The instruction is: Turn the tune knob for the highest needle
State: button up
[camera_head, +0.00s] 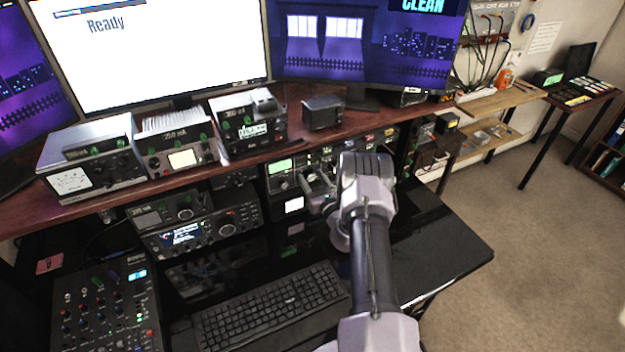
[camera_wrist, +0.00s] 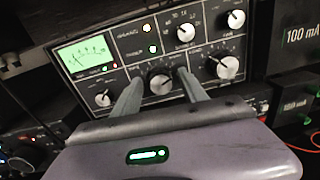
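The tuner (camera_wrist: 125,62) is a dark panel with a lit green needle meter (camera_wrist: 84,56) at its upper left; it also shows in the head view (camera_head: 283,184). The needle's exact reading is too small to tell. Several round knobs with pale centres are on the panel. My gripper (camera_wrist: 160,76) reaches the panel with its fingers apart, one on each side of the lower middle knob (camera_wrist: 160,83). I cannot tell whether either finger touches it. The knob labels are too blurred to tell which is the tune knob. In the head view, my gripper (camera_head: 318,188) partly hides the tuner.
A shelf edge (camera_head: 350,133) runs above the tuner. More radio units flank it, including one marked 100 mA (camera_wrist: 296,36) at right. A keyboard (camera_head: 268,308) and a mixer (camera_head: 105,310) lie below left. Open floor (camera_head: 500,270) is at right.

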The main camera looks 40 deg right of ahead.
grip_shut()
jog(key=shift+n+b, duration=0.3)
jog(key=n+b, duration=0.2)
jog(key=shift+f+n, duration=0.2)
jog(key=shift+n, duration=0.2)
jog(key=shift+a+r+n+b, duration=0.1)
jog(key=shift+n+b, duration=1.4)
jog(key=shift+n, duration=0.7)
jog(key=shift+o, duration=1.1)
grip_release()
